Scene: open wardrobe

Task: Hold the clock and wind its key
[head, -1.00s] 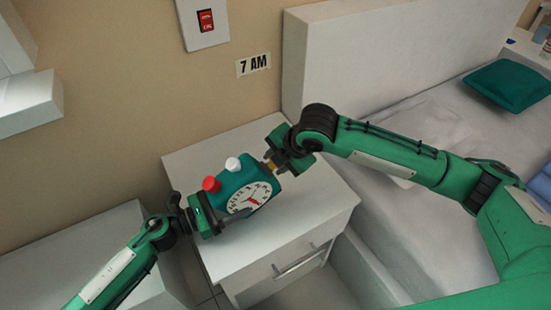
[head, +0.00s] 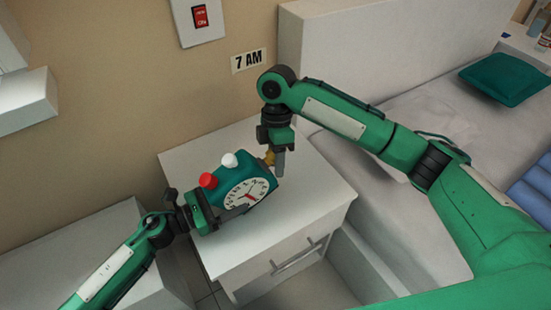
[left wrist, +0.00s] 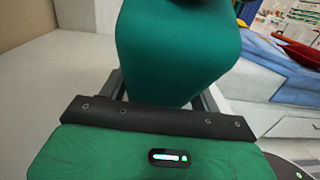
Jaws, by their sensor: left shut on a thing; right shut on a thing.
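The teal clock (head: 233,187) has a white dial, a red button and a white button on its top, and is tilted over the white nightstand. My left gripper (head: 222,205) is shut on the clock's left part. In the left wrist view the clock's teal body (left wrist: 180,45) fills the space between the fingers. The brass key (head: 269,158) sticks out of the clock's right side. My right gripper (head: 275,160) is shut on the key, its fingers pointing down and partly covering it. I cannot tell whether the clock touches the nightstand.
The white nightstand (head: 315,190) has free room right of the clock and a drawer in front. A "7 AM" sign (head: 249,61) and a switch plate (head: 199,22) are on the wall. A bed with a teal pillow (head: 504,79) stands at right.

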